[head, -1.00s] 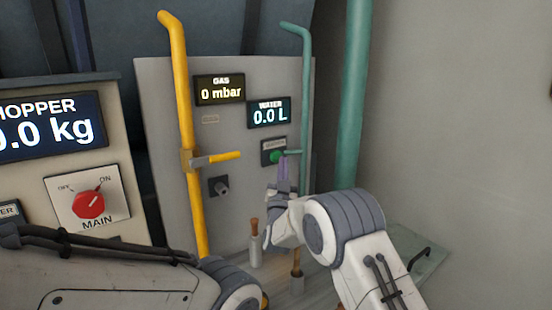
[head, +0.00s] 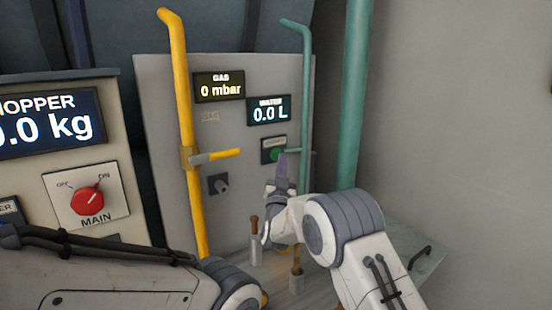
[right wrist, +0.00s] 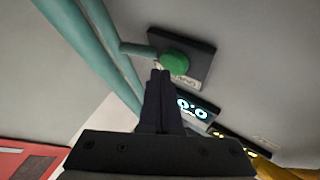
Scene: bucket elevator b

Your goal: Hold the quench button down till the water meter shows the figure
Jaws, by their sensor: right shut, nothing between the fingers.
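The green quench button (head: 275,155) sits on a dark plate on the grey panel, under the water meter (head: 269,110), which reads 0.0 L. My right gripper (head: 281,160) is shut and empty, its fingertips pointing up close to the button. In the right wrist view the button (right wrist: 174,63) is a round green cap, and the shut fingertips (right wrist: 160,72) lie just below its edge in the picture. I cannot tell whether they touch it. My left gripper is out of view; only its arm shows at the lower left.
A yellow gas pipe (head: 176,90) with a yellow lever (head: 222,154) stands left of the button. A thin green pipe (head: 306,100) runs close on its right. The gas meter (head: 219,86) reads 0 mbar. Wooden-handled tools (head: 255,235) stand below.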

